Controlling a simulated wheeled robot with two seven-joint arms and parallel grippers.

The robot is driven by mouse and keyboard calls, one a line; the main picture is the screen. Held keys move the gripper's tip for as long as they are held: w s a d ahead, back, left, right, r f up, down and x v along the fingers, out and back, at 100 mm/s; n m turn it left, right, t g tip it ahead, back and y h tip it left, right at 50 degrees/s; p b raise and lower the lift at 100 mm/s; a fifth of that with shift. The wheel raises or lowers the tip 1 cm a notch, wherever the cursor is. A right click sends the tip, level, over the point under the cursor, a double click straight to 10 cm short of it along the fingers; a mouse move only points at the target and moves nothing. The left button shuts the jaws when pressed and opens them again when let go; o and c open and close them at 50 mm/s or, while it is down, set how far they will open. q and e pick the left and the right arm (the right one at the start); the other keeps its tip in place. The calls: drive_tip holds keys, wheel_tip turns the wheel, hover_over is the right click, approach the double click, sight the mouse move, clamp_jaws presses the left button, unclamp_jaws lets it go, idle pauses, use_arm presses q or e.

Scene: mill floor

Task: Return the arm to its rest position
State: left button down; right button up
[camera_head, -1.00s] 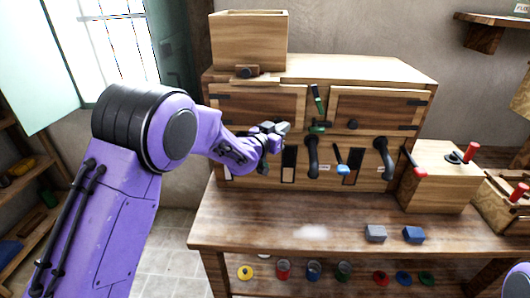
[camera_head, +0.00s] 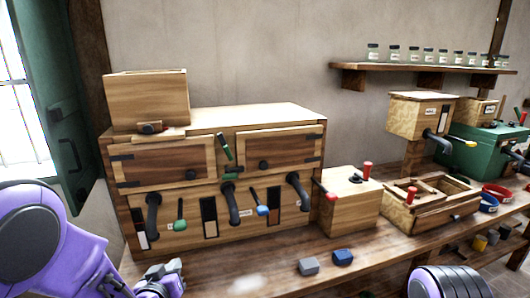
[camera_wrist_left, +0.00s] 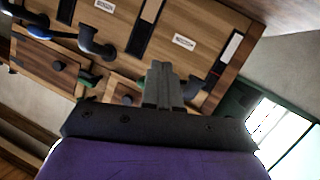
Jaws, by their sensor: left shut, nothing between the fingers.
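My left arm is purple and comes in at the lower left of the head view. Its left gripper (camera_head: 162,270) is low in front of the wooden cabinet (camera_head: 225,240), near the table's left end. In the left wrist view the grey fingers of the left gripper (camera_wrist_left: 163,84) are together with nothing between them. The cabinet's front, with black spouts and label plates, fills the upper part of that view. The right gripper is out of the frame.
A grey block (camera_head: 308,266) and a blue block (camera_head: 342,257) lie on the wooden table (camera_head: 275,280). A box with a red-knobbed lever (camera_head: 350,200) stands right of the cabinet. A green shutter (camera_head: 70,110) is at the left. A shelf (camera_head: 415,68) holds several jars.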

use_arm(q)
drive_tip(key=s+a+f+n+g+y, duration=0.1)
drive_tip(key=s+a+f+g, duration=0.1)
drive_tip(key=s+f, duration=0.4)
drive_tip(key=s+a+f+n+g+y, duration=0.1)
drive_tip(key=s+f+g, duration=0.15)
drive_tip(key=f, duration=0.55)
drive_tip(key=s+f+g, duration=0.2)
drive_tip(key=s+f, duration=0.3)
drive_tip(key=s, duration=0.3)
drive_tip(key=s+a+f+g, duration=0.1)
drive_tip(key=s+f, duration=0.3)
drive_tip(key=s, duration=0.4)
drive_tip(key=s+a+f+n+g, duration=0.1)
drive_tip(key=s+f+g, duration=0.2)
drive_tip(key=s, duration=0.6)
wheel_tip(320, 180, down, 3)
drive_tip(key=shift+r+g+y+b, duration=0.15)
drive_tip(key=shift+g+y+b, duration=0.15)
drive_tip(key=shift+g+b, duration=0.05)
drive_tip(key=c, duration=1.8)
unclamp_jaws()
drive_tip(key=shift+a, duration=0.1)
